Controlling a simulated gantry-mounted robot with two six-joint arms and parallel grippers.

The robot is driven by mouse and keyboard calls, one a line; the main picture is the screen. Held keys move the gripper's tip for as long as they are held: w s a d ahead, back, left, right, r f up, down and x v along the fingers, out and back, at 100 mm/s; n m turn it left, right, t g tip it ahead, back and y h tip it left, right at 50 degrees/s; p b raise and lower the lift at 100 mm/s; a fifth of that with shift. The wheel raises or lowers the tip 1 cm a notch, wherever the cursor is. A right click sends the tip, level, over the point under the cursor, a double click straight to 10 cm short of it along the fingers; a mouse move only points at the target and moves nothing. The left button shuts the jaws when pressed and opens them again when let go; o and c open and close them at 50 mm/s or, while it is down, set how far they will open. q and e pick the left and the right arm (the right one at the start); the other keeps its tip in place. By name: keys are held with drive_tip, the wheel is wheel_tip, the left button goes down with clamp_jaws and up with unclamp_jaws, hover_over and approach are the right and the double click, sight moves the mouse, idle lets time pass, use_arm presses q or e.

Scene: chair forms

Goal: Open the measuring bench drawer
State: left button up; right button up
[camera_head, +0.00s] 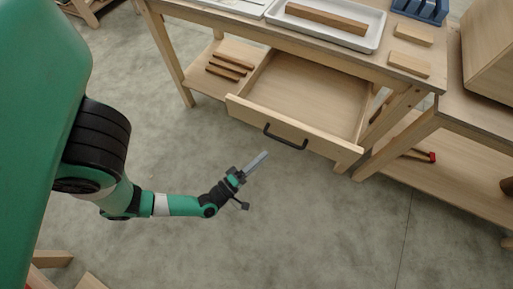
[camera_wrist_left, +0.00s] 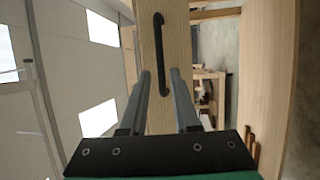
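The measuring bench drawer (camera_head: 306,92) is pulled well out of the bench and looks empty inside. Its black bar handle (camera_head: 285,137) is on the front panel; the handle also shows in the left wrist view (camera_wrist_left: 159,50). My left gripper (camera_head: 263,157) is in front of the drawer, a little off the handle and apart from it in the head view. In the left wrist view my left gripper (camera_wrist_left: 161,75) has its two fingers apart with nothing held; the handle lies ahead, its lower end showing between the fingertips. My right gripper is in neither view.
On the bench top (camera_head: 262,36) are a white tray (camera_head: 370,42) with a wooden bar, wooden blocks (camera_head: 409,65) and a blue rack (camera_head: 420,9). Wooden sticks (camera_head: 230,67) lie on the lower shelf. Another bench (camera_head: 450,180) stands at right. The floor before the drawer is clear.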

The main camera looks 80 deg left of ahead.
use_arm(q)
drive_tip(key=shift+v, duration=1.05)
